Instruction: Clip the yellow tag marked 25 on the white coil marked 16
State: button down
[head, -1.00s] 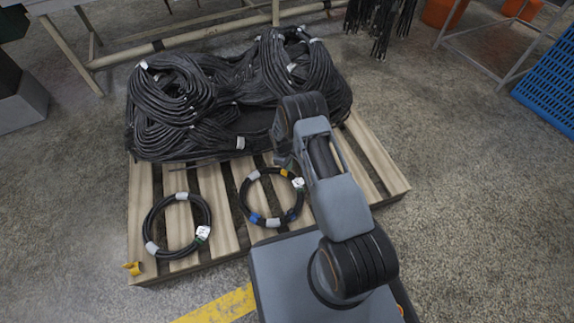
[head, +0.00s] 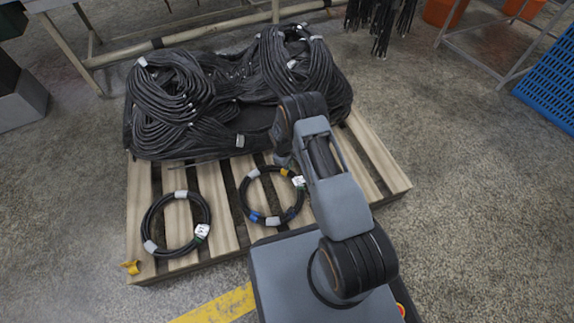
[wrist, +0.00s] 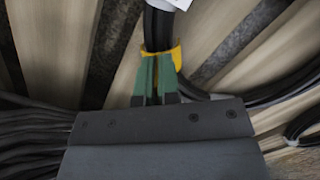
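A yellow tag (wrist: 178,60) sits around the black hose of the right coil in the wrist view. It also shows in the head view (head: 284,172). My gripper's green fingers (wrist: 156,75) are close together, apparently shut on this tag; its number is not readable. The right coil (head: 244,197) has white and blue bands and a white label (head: 299,182). The left coil (head: 148,215) has only white bands and a white label (head: 202,230). The label numbers are too small to read. In the head view my arm hides the fingertips.
Another yellow tag (head: 131,267) lies at the pallet's front left corner. Both coils lie on the wooden pallet (head: 217,205). A big heap of black hoses (head: 190,105) covers its back. A metal frame (head: 150,50) stands behind.

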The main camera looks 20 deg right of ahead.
jog(key=shift+f+b, duration=0.5)
jog(key=shift+f, duration=0.1)
dwell(0.3)
jog(key=c, duration=1.3)
grip_release()
jog(key=shift+o, duration=0.2)
jog(key=shift+r, duration=0.1)
notch_tip(320, 180, up, 14)
jog(key=w+a+p, duration=0.1)
jog(key=p, duration=0.5)
jog(key=shift+w+a, duration=0.2)
jog(key=shift+w, duration=0.05)
jog(key=s+r+m+t+p, duration=0.1)
jog(key=s+r+m+p, duration=0.15)
jog(key=r+p, duration=1.25)
jog(key=s+r+m+t+p, duration=0.1)
jog(key=s+r+m+p, duration=0.2)
jog(key=r, duration=2.4)
jog(key=s+r+m+t+p, duration=0.1)
jog(key=s+r+p, duration=0.7)
jog(key=r, duration=0.5)
jog(key=s+r+m+t+y+p, duration=0.1)
jog(key=s+r+m+p, duration=0.1)
jog(key=s+r+p, duration=0.7)
notch_tip(320, 180, up, 4)
jog(key=shift+s+d+r+t, duration=0.3)
jog(key=shift+s+t, duration=0.1)
jog(key=shift+s, duration=0.85)
